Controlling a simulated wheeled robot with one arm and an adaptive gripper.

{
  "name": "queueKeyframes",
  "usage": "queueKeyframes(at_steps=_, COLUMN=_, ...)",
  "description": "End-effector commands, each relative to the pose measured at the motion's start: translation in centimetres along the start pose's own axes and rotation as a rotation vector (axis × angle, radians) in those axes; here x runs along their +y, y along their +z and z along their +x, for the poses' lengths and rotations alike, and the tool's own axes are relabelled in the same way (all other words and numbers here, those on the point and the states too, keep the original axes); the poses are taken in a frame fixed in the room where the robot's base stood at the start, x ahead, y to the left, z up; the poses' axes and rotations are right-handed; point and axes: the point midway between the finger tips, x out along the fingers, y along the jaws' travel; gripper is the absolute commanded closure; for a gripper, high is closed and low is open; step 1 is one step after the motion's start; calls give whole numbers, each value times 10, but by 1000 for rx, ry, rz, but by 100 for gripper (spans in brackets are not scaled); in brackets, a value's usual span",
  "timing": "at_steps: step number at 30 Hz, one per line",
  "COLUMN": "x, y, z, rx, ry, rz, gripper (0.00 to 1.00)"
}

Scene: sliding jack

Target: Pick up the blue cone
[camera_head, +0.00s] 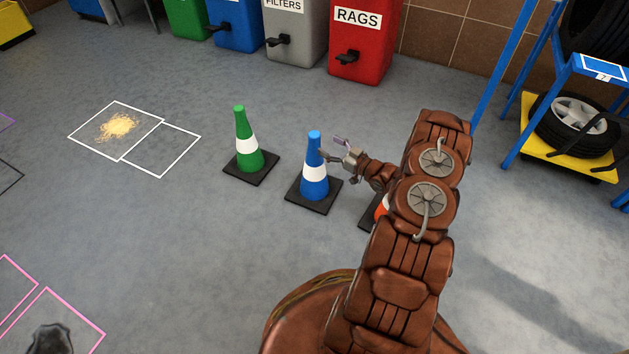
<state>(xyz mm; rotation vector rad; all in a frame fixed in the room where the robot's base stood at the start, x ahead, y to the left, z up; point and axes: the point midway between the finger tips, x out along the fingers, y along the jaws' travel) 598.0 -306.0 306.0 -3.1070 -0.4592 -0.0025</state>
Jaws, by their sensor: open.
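The blue cone (314,178) stands upright on the grey floor, with a white band and a black square base. My gripper (331,149) is open, right beside the upper part of the cone on its right side. One finger appears to reach the cone's edge; I cannot tell whether it touches. The cone's tip rises a little above the fingers. The rest of my brown arm comes in from the lower right.
A green cone (244,146) stands to the left of the blue one. An orange cone (381,206) is mostly hidden behind my arm. Bins, including a red one (364,45), line the back wall. A blue rack (538,90) with tires stands at right.

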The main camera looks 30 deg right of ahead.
Motion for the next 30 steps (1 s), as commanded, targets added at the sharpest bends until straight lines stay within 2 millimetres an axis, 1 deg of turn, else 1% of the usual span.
queueKeyframes(at_steps=3, x=-1, y=1, z=13, rx=0, ry=-4, rz=-2, gripper=27)
queueKeyframes(at_steps=10, x=-3, y=4, z=31, rx=0, ry=-3, rz=0, gripper=27)
queueKeyframes(at_steps=14, x=-5, y=6, z=48, rx=0, ry=-3, rz=-2, gripper=27)
queueKeyframes(at_steps=19, x=-5, y=4, z=66, rx=-1, ry=-2, rz=-1, gripper=27)
queueKeyframes(at_steps=23, x=-4, y=3, z=72, rx=-2, ry=1, rz=-1, gripper=27)
queueKeyframes(at_steps=29, x=-4, y=2, z=72, rx=-2, ry=1, rz=0, gripper=27)
queueKeyframes(at_steps=30, x=-4, y=2, z=72, rx=-2, ry=1, rz=0, gripper=29)
